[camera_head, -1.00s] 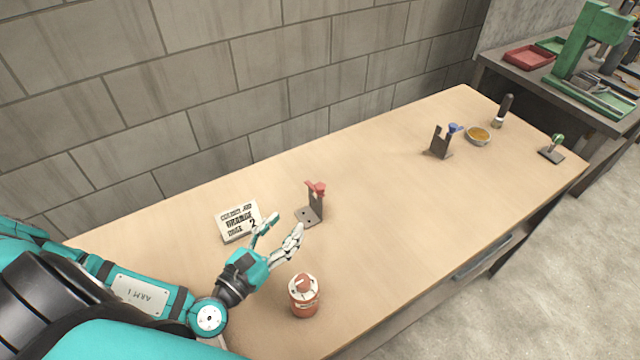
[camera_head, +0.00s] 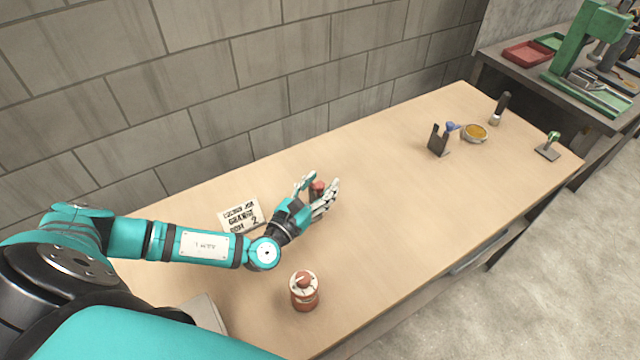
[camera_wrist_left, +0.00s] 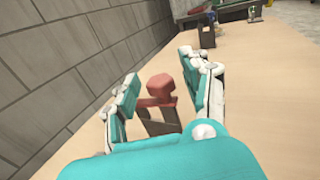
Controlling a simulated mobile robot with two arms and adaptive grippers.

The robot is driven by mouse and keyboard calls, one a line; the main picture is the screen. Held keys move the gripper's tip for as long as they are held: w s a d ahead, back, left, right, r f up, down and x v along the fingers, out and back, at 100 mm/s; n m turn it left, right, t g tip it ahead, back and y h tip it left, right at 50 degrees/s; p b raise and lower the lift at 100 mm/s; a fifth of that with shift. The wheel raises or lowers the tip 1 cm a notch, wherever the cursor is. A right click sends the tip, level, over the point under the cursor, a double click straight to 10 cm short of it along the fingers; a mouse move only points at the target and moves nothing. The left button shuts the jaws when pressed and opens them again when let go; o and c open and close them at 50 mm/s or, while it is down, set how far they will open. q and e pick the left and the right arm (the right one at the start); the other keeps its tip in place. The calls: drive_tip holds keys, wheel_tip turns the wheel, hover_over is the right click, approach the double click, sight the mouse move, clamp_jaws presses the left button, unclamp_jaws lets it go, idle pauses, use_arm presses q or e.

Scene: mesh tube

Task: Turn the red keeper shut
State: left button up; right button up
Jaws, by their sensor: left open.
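The red keeper (camera_head: 318,186) sits on top of a dark metal bracket on the workbench, mostly hidden behind my left gripper in the head view. In the left wrist view, the red keeper (camera_wrist_left: 159,88) has a knob and a flat arm reaching left, above the bracket's upright plate (camera_wrist_left: 160,122). My left gripper (camera_head: 321,184) is open, with one finger on each side of the keeper. In the wrist view the open fingers (camera_wrist_left: 160,75) show gaps to the keeper on both sides. My right gripper is not in view.
A white sign card (camera_head: 240,215) leans left of the bracket. A red-and-white canister (camera_head: 304,291) stands in front. A bracket with a blue keeper (camera_head: 438,140), an amber dish (camera_head: 474,133) and a green-topped tool (camera_head: 549,147) stand farther right. A block wall (camera_head: 200,90) runs behind the bench.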

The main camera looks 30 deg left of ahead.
use_arm(q)
clamp_jaws()
drive_tip(key=shift+w+f, duration=0.1)
drive_tip(key=shift+f, duration=0.05)
idle(0.5)
